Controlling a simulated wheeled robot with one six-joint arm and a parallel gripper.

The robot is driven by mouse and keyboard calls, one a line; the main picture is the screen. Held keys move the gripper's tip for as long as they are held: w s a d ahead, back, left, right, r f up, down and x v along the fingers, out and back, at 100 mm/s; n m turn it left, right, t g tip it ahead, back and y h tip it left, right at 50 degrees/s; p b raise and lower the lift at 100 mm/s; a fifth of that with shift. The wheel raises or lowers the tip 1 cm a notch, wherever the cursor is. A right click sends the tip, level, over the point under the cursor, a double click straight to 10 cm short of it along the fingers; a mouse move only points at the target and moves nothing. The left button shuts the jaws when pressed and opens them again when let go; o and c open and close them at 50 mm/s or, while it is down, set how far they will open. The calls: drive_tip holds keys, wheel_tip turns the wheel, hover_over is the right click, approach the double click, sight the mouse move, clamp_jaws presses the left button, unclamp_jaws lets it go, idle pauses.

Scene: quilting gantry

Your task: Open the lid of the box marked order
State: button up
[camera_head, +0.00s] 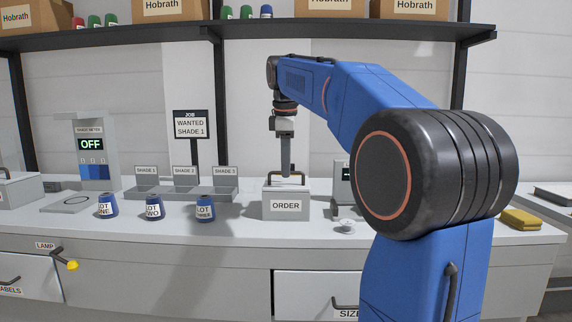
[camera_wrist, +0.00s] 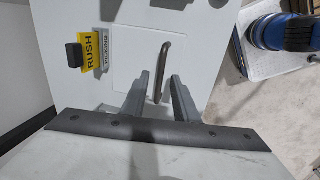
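The grey box marked ORDER (camera_head: 286,206) stands on the counter, right of centre in the head view. Its lid (camera_head: 270,187) looks closed and flat, with a dark bar handle (camera_head: 300,178) on top. The handle also shows in the wrist view (camera_wrist: 165,55). My gripper (camera_head: 286,174) points down over the lid from above. In the wrist view my gripper's (camera_wrist: 158,80) two fingers are apart, one on each side of the handle, with visible gaps. Whether the fingertips touch the lid cannot be told.
The LOT THREE cup (camera_head: 205,208) and shade holders (camera_head: 183,188) stand left of the box. A yellow RUSH label (camera_wrist: 92,53) and a dark block (camera_wrist: 73,57) show in the wrist view. A shelf (camera_head: 250,29) runs above.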

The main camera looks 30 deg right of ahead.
clamp_jaws()
idle(1.4)
